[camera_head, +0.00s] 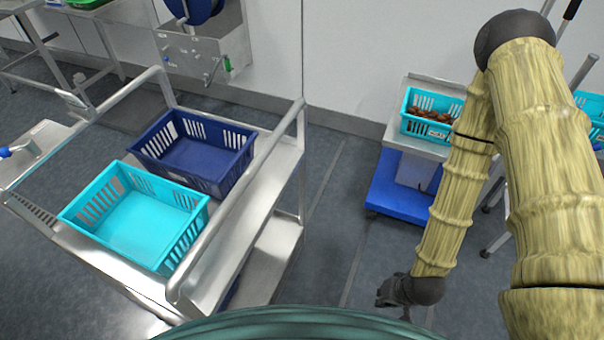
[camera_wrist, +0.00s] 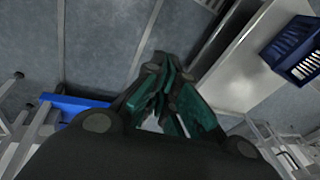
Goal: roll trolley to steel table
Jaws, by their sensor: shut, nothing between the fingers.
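The steel trolley (camera_head: 232,222) stands at the left of the head view, with rails on its sides. An empty turquoise crate (camera_head: 150,262) and an empty dark blue crate (camera_head: 205,187) sit on its top shelf. My gripper (camera_head: 397,308) hangs low to the right of the trolley, apart from it. In the wrist view the gripper (camera_wrist: 168,100) is shut and empty above the floor. The dark blue crate also shows in the wrist view (camera_wrist: 296,50) at the right. A steel table (camera_head: 95,14) stands at the far left back; I cannot tell if it is the task's table.
A turquoise crate of dates (camera_head: 408,125) rests on a steel stand at the right, with a blue base (camera_head: 392,200) under it. A steel wall unit (camera_head: 203,55) is at the back. Grey floor (camera_head: 335,240) lies open between trolley and stand.

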